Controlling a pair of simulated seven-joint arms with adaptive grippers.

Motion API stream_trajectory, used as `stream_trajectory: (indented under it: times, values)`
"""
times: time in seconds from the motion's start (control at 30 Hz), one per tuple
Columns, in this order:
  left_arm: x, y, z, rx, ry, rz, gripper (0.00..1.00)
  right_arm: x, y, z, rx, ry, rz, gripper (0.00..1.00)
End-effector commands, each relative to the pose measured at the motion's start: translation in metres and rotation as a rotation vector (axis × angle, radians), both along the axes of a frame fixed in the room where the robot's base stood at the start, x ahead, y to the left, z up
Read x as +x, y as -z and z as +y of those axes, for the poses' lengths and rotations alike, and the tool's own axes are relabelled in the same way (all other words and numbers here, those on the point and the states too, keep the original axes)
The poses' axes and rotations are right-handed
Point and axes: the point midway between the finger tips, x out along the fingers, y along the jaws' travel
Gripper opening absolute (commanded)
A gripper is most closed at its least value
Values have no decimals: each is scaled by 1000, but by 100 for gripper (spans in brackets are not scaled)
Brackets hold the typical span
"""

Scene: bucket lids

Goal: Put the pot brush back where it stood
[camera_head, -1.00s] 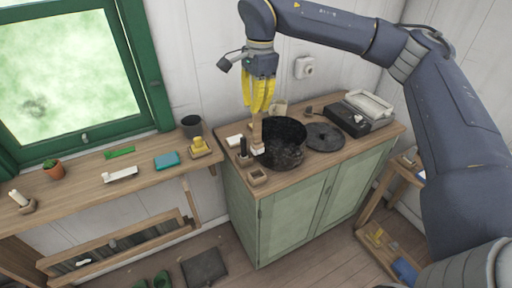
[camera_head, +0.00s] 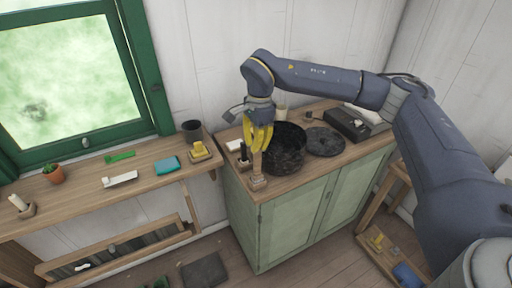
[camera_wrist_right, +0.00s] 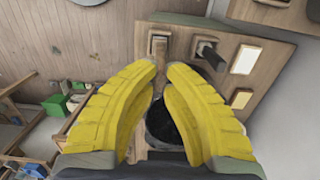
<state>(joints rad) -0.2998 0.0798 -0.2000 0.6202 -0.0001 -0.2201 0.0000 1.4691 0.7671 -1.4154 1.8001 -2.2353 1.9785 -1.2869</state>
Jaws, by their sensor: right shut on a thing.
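My right gripper (camera_head: 259,138) points down over the front left of the green cabinet and is shut on the pot brush (camera_head: 257,163). The brush's light wooden handle hangs upright below the yellow fingers. Its lower end meets the small square wooden holder (camera_head: 258,184) near the counter's front left corner. The white bristles are hidden, and I cannot tell how deep they sit in the holder. In the wrist view the yellow fingers (camera_wrist_right: 160,75) come close together, with the holder (camera_wrist_right: 158,44) just beyond their tips. My left gripper is not in view.
A black pot (camera_head: 285,152) stands close right of the brush, its round lid (camera_head: 324,141) beside it. A dark-handled item in a wooden block (camera_head: 244,158) stands close left. A shelf (camera_head: 90,190) with small items runs under the window.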

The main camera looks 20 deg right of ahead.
Motion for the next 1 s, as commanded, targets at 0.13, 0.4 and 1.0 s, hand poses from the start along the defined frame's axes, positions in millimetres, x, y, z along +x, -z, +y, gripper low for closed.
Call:
stream_trajectory:
  times: [0.13,0.4,1.0]
  values:
    - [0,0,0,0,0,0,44,-1,13,0,1,0,1,0]
    - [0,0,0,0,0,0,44,0,14,0,0,-1,1,0]
    - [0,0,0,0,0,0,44,0,15,0,0,0,0,32]
